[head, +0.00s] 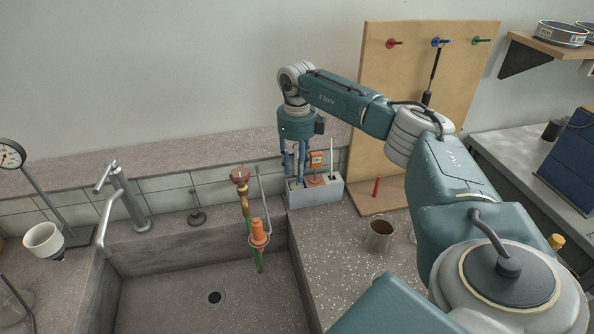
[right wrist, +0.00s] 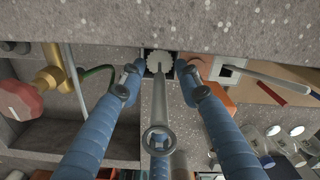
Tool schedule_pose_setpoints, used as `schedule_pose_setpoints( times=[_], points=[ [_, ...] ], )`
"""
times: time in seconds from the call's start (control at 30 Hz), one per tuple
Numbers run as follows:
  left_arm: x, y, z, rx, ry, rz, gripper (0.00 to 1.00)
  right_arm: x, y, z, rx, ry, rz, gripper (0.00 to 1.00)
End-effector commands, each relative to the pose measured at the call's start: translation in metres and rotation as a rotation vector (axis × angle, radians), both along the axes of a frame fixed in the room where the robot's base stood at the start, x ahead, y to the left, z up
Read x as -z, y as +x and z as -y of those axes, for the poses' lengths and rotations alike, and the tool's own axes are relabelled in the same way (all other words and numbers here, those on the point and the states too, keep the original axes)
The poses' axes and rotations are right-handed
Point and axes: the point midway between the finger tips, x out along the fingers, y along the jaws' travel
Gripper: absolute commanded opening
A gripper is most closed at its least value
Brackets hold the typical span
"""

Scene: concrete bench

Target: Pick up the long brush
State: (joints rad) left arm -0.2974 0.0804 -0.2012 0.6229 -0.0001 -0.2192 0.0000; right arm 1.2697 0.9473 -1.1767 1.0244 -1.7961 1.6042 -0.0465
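The long brush appears to be the grey rod (right wrist: 159,105) with a ring at its near end, seen almost end-on in the right wrist view. A pale, scalloped round part shows at its far end, in an opening of the concrete holder (head: 327,192). My right gripper (right wrist: 162,70) points down over the holder, with its two blue fingers on either side of the rod. Gaps show between the rod and both fingers, so it is open. In the head view the right gripper (head: 293,172) hides most of the rod. My left gripper is not in view.
An orange tagged tool (head: 316,163) and a white handle (head: 331,158) stand close by in the holder. The sink (head: 180,300) with its tap (head: 122,195) lies left. A wooden pegboard (head: 385,60) rises behind.

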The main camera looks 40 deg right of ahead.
Motion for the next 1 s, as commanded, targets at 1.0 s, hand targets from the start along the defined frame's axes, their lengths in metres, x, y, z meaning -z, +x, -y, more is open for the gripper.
schedule_pose_setpoints(
  times=[1.0],
  points=[
    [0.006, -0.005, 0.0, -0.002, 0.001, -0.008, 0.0, -0.023, 0.002, 0.0, 0.0, 0.0, 0.004, 0.0]
  ],
)
